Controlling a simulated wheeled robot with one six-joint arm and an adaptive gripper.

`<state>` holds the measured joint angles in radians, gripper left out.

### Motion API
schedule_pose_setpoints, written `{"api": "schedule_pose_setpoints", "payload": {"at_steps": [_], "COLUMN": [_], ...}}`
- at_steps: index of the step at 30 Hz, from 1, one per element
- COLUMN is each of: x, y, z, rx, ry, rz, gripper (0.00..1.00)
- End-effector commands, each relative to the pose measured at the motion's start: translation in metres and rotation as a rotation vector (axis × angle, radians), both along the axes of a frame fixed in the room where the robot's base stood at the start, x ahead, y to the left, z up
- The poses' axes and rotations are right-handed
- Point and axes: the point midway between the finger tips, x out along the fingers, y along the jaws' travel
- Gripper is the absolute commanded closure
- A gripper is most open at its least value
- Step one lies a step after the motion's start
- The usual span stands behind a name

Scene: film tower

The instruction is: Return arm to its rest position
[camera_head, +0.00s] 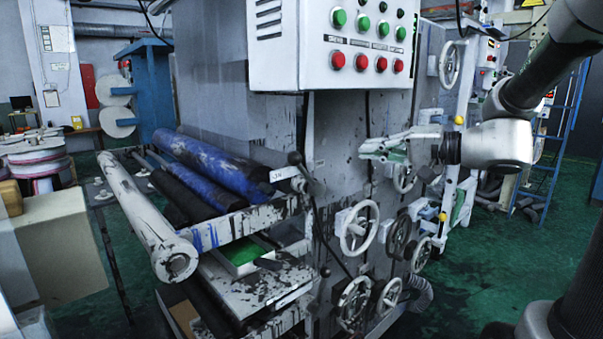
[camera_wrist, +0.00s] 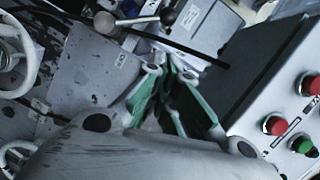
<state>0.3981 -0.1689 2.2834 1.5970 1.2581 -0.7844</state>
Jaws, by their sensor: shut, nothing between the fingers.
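My gripper (camera_head: 372,147) is at the right of centre in the head view, at the end of my arm, which reaches in from the right. It points left, in front of the machine's grey side panel (camera_head: 335,125) and below the control box (camera_head: 345,45). Its fingers are shut and hold nothing. In the wrist view the gripper (camera_wrist: 168,76) shows its green inner pads, with no object between them. I cannot tell how far the fingertips are from the panel.
Several white handwheels (camera_head: 359,228) stick out below my gripper. Blue rollers (camera_head: 215,167) lie farther left. A blue ladder (camera_head: 563,140) stands at right. Green floor (camera_head: 470,255) is open at lower right.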

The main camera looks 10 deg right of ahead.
Motion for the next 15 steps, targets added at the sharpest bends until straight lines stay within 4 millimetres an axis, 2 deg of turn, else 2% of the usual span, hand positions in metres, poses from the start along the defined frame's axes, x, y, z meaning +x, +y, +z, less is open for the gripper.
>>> {"api": "schedule_pose_setpoints", "payload": {"at_steps": [2, 4, 6, 9, 12, 15], "x": [-0.017, -0.043, -0.077, -0.126, -0.165, -0.188], "y": [-0.007, -0.019, -0.033, -0.063, -0.101, -0.138], "z": [-0.034, -0.070, -0.100, -0.131, -0.143, -0.138], "rx": [-0.045, -0.129, -0.253, -0.481, -0.743, -1.003], "ry": [0.152, 0.303, 0.438, 0.577, 0.635, 0.605], "rz": [0.018, 0.034, 0.050, 0.066, 0.060, 0.047], "gripper": [1.00, 1.00, 1.00, 1.00, 1.00, 1.00]}}
